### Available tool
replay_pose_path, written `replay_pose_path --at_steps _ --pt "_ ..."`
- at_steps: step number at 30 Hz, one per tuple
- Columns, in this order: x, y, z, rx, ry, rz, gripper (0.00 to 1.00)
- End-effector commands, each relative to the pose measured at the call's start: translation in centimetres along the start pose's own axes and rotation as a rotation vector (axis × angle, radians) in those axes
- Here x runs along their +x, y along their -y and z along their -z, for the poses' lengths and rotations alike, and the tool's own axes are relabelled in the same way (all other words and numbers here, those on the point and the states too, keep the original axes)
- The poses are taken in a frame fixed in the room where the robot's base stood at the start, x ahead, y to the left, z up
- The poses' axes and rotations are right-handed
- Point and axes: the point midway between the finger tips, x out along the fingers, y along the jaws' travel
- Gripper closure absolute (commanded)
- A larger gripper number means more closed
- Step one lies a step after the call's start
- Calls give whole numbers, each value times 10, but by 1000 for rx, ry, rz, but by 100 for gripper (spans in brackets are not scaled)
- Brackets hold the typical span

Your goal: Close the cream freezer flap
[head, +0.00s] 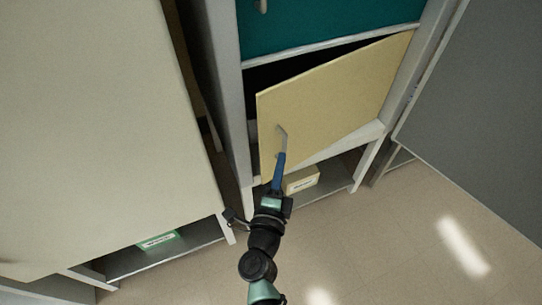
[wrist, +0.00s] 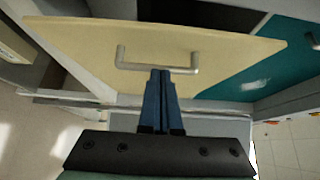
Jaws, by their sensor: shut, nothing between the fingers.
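The cream freezer flap (head: 335,90) stands ajar in the head view, hinged on its right side, with a dark gap along its top and left. Its grey bar handle (head: 282,138) is near the left edge. The flap also fills the upper middle of the wrist view (wrist: 90,42), with the handle (wrist: 158,67) in front of it. My gripper (head: 280,158) is shut and empty, its blue fingers pointing at the flap. In the wrist view the fingertips (wrist: 160,72) are at the handle bar; I cannot tell whether they touch it.
A teal door (head: 320,22) is above the flap. An open shelf below holds a cream labelled box (head: 301,179). A large cream-grey cabinet (head: 90,120) stands at left and a grey panel (head: 480,120) at right. The floor (head: 400,240) at lower right is clear.

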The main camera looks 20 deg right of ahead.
Motion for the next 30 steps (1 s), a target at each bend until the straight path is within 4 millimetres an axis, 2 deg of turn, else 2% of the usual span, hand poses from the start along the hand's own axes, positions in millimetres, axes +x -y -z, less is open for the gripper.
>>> replay_pose_path --at_steps 1,7,22,30 --pt "5 0 -9 1 7 0 100" --pt "18 0 -23 -1 6 0 100" --pt "23 0 -28 0 6 -1 100" --pt "49 0 -56 0 8 0 100"
